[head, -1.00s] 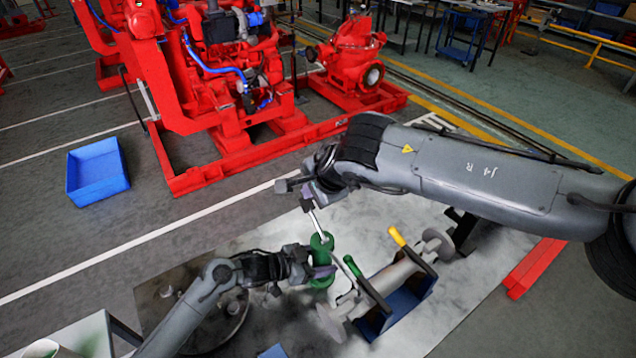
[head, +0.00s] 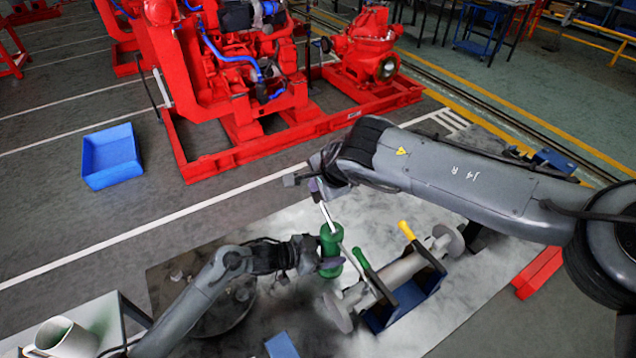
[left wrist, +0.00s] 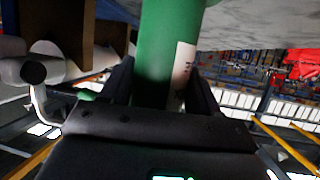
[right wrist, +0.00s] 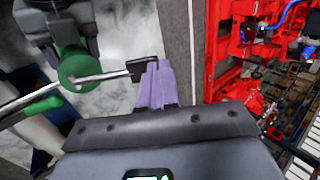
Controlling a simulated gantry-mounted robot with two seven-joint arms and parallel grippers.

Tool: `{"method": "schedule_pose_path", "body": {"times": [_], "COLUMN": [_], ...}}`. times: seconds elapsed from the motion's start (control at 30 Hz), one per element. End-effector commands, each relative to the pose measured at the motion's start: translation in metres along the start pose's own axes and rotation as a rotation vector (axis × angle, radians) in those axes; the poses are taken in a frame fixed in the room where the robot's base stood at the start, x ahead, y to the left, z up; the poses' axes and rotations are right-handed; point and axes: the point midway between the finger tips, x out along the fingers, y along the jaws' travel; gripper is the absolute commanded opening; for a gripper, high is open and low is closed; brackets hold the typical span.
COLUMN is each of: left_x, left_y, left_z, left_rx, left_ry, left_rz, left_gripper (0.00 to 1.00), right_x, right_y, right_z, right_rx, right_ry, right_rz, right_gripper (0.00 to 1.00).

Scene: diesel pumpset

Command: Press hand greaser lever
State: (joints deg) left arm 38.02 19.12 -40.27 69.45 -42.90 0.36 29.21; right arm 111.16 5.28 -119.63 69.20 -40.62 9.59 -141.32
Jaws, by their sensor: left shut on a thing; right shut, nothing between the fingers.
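The hand greaser has a green cylindrical body (head: 331,250), standing upright above the pale floor sheet. A thin silver lever (head: 326,213) rises from its top. My left gripper (head: 327,264) is shut around the green body; the left wrist view shows the body (left wrist: 165,50) between the two black fingers (left wrist: 163,88). My right gripper (head: 315,190) is at the lever's upper end. In the right wrist view its purple fingers (right wrist: 157,85) are shut and empty, beside the black lever end (right wrist: 142,67). Whether they touch it I cannot tell.
A grey pipe piece (head: 400,271) with flanges and a yellow handle (head: 406,230) sits in a blue stand (head: 411,300) just right of the greaser. A blue bin (head: 112,160) and the red pumpset (head: 240,120) are behind.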

Motion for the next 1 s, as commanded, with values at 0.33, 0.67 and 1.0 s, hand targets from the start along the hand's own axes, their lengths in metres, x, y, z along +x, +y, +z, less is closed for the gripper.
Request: {"method": "schedule_pose_path", "body": {"times": [0.33,0.67,1.0], "left_x": [0.000,0.000,0.000], "left_y": [0.000,0.000,0.000], "left_z": [0.000,0.000,0.000], "left_rx": [0.000,0.001,0.000], "left_ry": [0.000,0.000,0.000], "left_rz": [0.001,0.001,0.000], "left_gripper": [0.00,0.00,0.00], "right_x": [0.027,0.065,0.093], "right_y": [-0.004,-0.001,0.011], "right_z": [0.001,0.001,0.001], "right_rx": [0.000,0.000,0.000], "right_ry": [0.001,0.000,0.000], "right_rz": [0.000,0.001,0.002], "right_gripper": [0.00,0.00,0.00]}}
